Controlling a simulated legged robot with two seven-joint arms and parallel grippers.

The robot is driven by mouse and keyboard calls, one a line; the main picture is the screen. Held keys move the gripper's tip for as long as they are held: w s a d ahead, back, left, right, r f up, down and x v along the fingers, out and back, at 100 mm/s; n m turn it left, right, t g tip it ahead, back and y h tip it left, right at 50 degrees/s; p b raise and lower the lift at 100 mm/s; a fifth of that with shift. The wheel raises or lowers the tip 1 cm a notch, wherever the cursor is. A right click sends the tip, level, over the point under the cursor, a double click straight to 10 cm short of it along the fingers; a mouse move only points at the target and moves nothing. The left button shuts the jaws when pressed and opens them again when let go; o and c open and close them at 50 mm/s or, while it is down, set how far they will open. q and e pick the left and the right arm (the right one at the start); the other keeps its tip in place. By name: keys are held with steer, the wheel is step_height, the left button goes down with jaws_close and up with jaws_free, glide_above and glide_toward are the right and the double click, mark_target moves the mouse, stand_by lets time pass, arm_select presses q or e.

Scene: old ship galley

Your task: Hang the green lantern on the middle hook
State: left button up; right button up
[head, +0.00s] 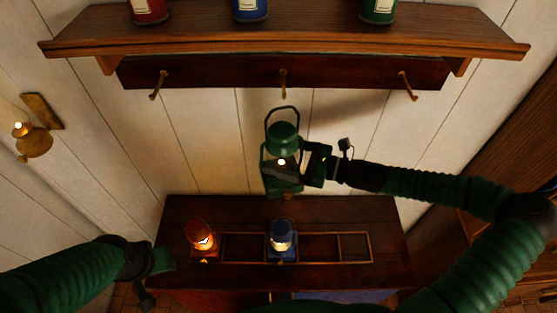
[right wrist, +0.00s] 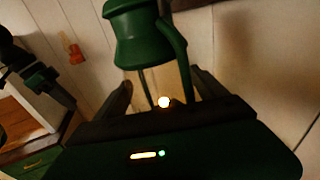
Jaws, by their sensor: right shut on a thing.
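The green lantern (head: 283,133) is held upright in the air below the shelf, its wire handle raised. My right gripper (head: 297,170) is shut on its middle from the right. In the right wrist view the lantern (right wrist: 144,30) stands between the two fingers (right wrist: 160,95). The middle hook (head: 283,83) is on the dark board under the shelf, and in the head view the handle's top appears just below it; the depth gap is hard to judge. My left gripper (head: 158,265) is low at the left, near the cabinet's left edge; its fingers are unclear.
A left hook (head: 157,84) and right hook (head: 407,86) are empty. The shelf (head: 280,35) above holds red, blue and green canisters. A red lantern (head: 201,237) and blue lantern (head: 281,238) stand in a divided rack on the cabinet (head: 185,213). A brass wall lamp (head: 36,130) is at left.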

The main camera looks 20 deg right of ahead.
steer(key=shift+w+d+f, duration=0.1)
steer(key=shift+w+d, duration=0.45)
steer(key=shift+d, duration=0.05)
steer(key=shift+w+d+f+b, duration=0.1)
steer(key=shift+w+d+b, duration=0.2)
steer(key=shift+w+b, duration=0.05)
steer(key=shift+w, duration=0.3)
steer(key=shift+w+a+b, duration=0.1)
steer(key=shift+w+b, duration=0.25)
steer(key=shift+w, duration=0.2)
steer(key=shift+w+a, duration=0.2)
steer(key=shift+w, duration=0.2)
arm_select(q)
steer(key=shift+d+b+x, duration=0.15)
steer(key=shift+b+x, duration=0.25)
steer(key=shift+x, duration=0.35)
steer(key=shift+d+b+x, duration=0.1)
steer(key=shift+b+x, duration=0.25)
steer(key=shift+x, duration=0.45)
arm_select(e)
steer(key=shift+w+d+f, duration=0.25)
steer(key=shift+w, duration=0.45)
steer(key=shift+w+d+f, duration=0.2)
steer(key=shift+w, duration=0.5)
steer(key=shift+w+d+f, duration=0.25)
steer(key=shift+w, duration=0.45)
